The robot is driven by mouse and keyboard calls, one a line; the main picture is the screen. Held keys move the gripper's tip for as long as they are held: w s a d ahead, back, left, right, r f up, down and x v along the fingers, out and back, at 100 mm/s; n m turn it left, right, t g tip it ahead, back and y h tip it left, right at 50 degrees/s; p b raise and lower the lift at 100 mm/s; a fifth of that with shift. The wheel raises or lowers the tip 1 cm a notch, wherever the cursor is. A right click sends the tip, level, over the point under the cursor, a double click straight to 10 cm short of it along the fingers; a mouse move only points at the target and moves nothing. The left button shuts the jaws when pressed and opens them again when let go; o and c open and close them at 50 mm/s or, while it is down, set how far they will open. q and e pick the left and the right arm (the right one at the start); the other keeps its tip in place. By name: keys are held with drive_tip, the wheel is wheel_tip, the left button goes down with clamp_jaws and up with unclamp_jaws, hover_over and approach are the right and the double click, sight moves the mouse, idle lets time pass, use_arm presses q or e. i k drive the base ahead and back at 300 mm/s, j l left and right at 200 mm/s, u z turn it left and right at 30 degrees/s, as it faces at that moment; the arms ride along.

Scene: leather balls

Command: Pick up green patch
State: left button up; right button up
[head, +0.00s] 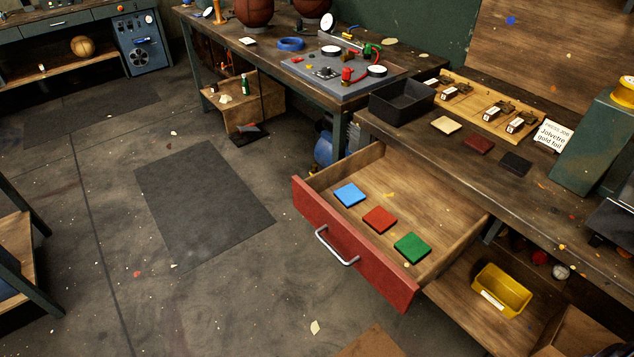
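The green patch (412,247) is a flat square lying in the open wooden drawer (445,213), at its right end in the head view. A red patch (380,219) lies to its left, and a blue patch (349,194) lies further left in the same drawer. The patches are apart from each other. The drawer has a red front (353,247) with a metal handle (337,246) and is pulled out from under the workbench. Neither of my grippers is in view.
The workbench (560,195) above the drawer carries a black bin (401,101), cream, brown and black patches, and a wooden rack of stamps. A yellow bin (501,290) sits on the shelf below. The floor before the drawer is open, with a dark mat (203,203).

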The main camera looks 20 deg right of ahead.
sight(411, 247)
drive_tip(key=z, duration=0.95)
